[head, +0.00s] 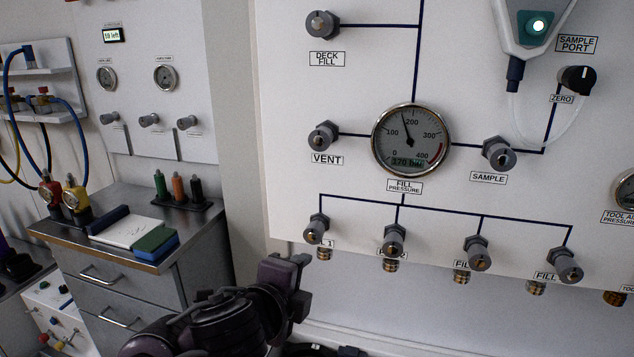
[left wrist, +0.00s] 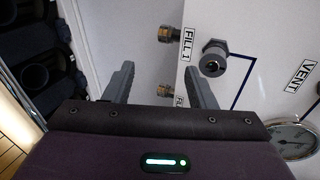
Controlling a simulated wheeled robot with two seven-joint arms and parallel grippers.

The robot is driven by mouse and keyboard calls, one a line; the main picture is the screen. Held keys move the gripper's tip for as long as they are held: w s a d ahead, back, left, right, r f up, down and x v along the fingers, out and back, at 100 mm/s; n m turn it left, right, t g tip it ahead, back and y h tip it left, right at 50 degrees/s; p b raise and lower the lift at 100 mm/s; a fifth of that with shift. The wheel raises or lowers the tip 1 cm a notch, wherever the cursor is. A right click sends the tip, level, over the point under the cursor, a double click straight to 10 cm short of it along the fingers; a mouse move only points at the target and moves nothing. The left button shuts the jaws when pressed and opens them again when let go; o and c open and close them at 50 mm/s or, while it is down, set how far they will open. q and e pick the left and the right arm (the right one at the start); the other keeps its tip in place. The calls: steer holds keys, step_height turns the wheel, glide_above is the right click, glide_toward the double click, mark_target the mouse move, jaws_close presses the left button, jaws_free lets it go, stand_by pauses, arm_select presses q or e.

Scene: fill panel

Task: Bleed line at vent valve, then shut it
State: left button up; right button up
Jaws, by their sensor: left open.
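The vent valve (head: 323,136) is a grey knob on the white panel, left of the round fill pressure gauge (head: 410,140). The gauge needle stands a little below 200 and its display seems to read 170 bar. My left gripper (head: 287,272) is below and left of the vent valve, apart from the panel fittings. In the left wrist view its two fingers (left wrist: 158,82) are spread with nothing between them. My right gripper is not in view.
Several fill valves line the panel's lower edge, with Fill 1 (head: 315,230) nearest my left gripper. A hose hangs near the sample port. A metal cabinet (head: 150,255) stands at left.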

arm_select(q)
steer(key=d+r+m+t+h, duration=0.2)
steer(key=d+r+m, duration=0.1)
steer(key=r+m, duration=0.95)
steer(key=m+t, duration=0.2)
steer(key=m, duration=0.6)
glide_toward(318, 141)
steer(key=x, duration=0.2)
steer(key=shift+y, duration=0.3)
steer(key=b+x, duration=0.3)
steer(key=x, duration=0.3)
steer(key=shift+w+d, duration=0.15)
steer(key=shift+d, duration=0.1)
steer(key=shift+w+d, duration=0.15)
steer(key=shift+w, duration=0.3)
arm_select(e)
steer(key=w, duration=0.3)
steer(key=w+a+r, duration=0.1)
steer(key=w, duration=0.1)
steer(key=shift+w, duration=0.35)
arm_select(q)
steer(key=c, duration=1)
